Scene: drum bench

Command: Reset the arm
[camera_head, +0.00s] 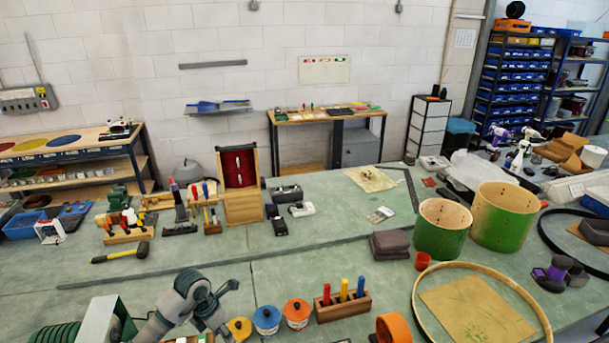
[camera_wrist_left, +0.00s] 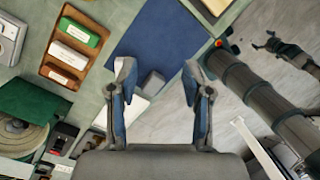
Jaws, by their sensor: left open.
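My left gripper (camera_wrist_left: 158,85) is open in the left wrist view, its two blue-grey fingers spread with nothing held between them. Beyond the fingertips lie a dark blue flat panel (camera_wrist_left: 160,38) and a small grey block. In the head view, my grey-green left arm (camera_head: 190,300) is bent low at the bottom, left of centre, over the near part of the green bench (camera_head: 330,220). I cannot clearly make out its fingertips there.
Close by the arm are lidded pots (camera_head: 267,319) and a wooden block with coloured handles (camera_head: 342,305). A wooden hoop (camera_head: 418,290) and green drum shells (camera_head: 503,216) stand to the right. The wrist view shows a wooden tray (camera_wrist_left: 53,73) of coloured blocks.

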